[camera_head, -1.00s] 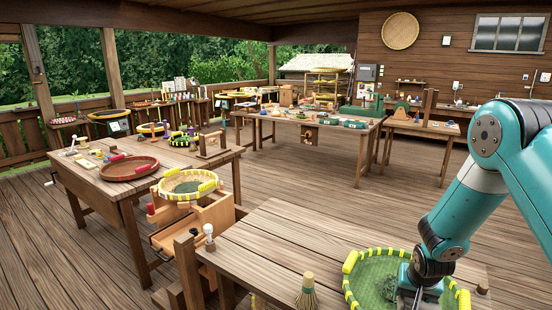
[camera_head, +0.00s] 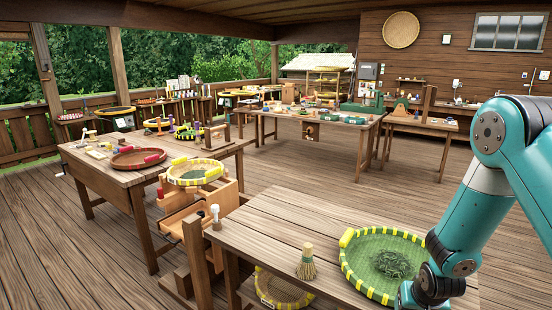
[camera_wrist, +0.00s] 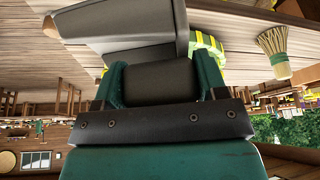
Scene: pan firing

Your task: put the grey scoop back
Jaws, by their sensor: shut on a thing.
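The grey scoop (camera_wrist: 120,22) fills the upper middle of the wrist view, and its dark handle sits between the two green fingers. My gripper (camera_wrist: 160,82) is shut on it. In the head view the end of my arm is low at the right, by the near edge of the green pan. The scoop cannot be made out there. The green pan (camera_head: 355,272) has a yellow-banded rim and lies on the near table (camera_head: 262,240), with a heap of dark green leaves (camera_head: 392,264) in it.
A small hand broom (camera_head: 306,263) stands on the near table left of the pan; it also shows in the wrist view (camera_wrist: 274,50). A yellow-rimmed basket (camera_head: 200,172) sits on a wooden stand. The table between broom and far edge is bare.

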